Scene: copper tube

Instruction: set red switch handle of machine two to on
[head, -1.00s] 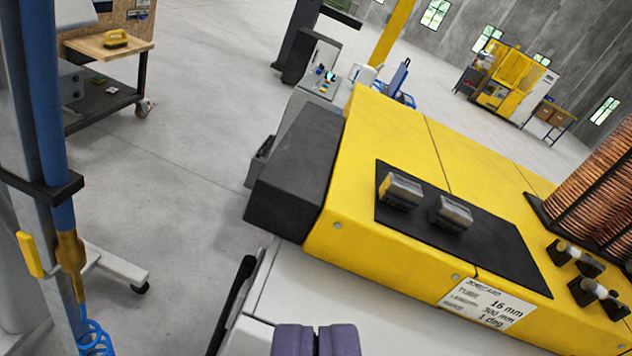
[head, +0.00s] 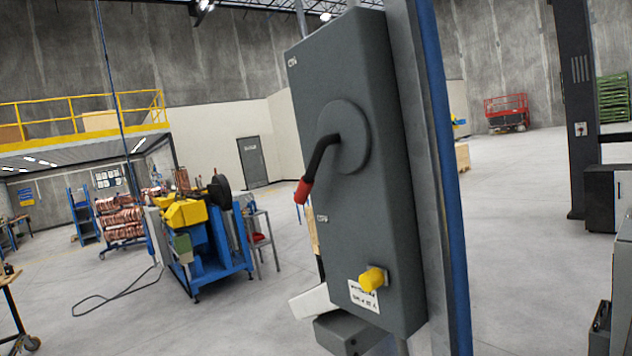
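A grey switch box (head: 372,215) stands close in front of me, right of the picture's middle, tilted in the view. A round grey disc (head: 352,118) on its face carries a black lever that bends down and left. The lever ends in a red handle (head: 303,190), pointing toward the lower left edge of the box. Small marks sit near the box's top left and below the handle, too small to read surely. A yellow knob (head: 373,279) sits low on the box beside a white label. My gripper is not in this view.
A blue and grey post (head: 440,150) runs along the box's right side. A blue machine with yellow parts (head: 205,240) stands behind at left, near copper coils (head: 122,222). A dark column (head: 575,110) stands at right. Grey floor between them is open.

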